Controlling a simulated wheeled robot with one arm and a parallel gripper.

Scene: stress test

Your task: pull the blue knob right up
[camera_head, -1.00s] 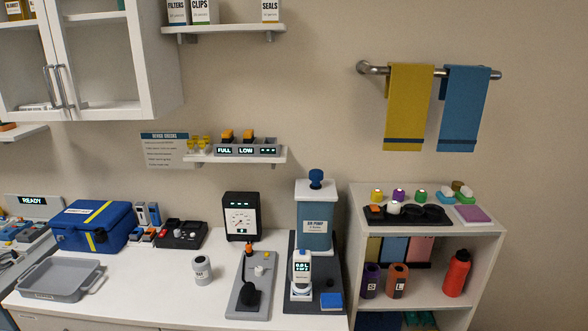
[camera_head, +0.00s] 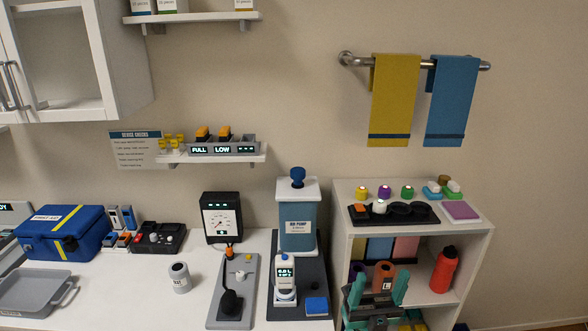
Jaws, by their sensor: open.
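The blue knob (camera_head: 297,177) sits on top of the air pump (camera_head: 297,232), a blue-grey box with a white lid and a label. The knob looks low, with a short neck above the lid. My gripper (camera_head: 378,285) has teal fingers and shows at the lower right, in front of the shelf unit. Its fingers are apart with nothing held between them. It is below and to the right of the knob, well away from it.
A small white device with a display (camera_head: 285,278) stands in front of the pump on a dark base. A black gauge (camera_head: 221,217) stands to its left. The shelf unit (camera_head: 470,230) is at the right, with a red bottle (camera_head: 444,270). The wall above the knob is clear.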

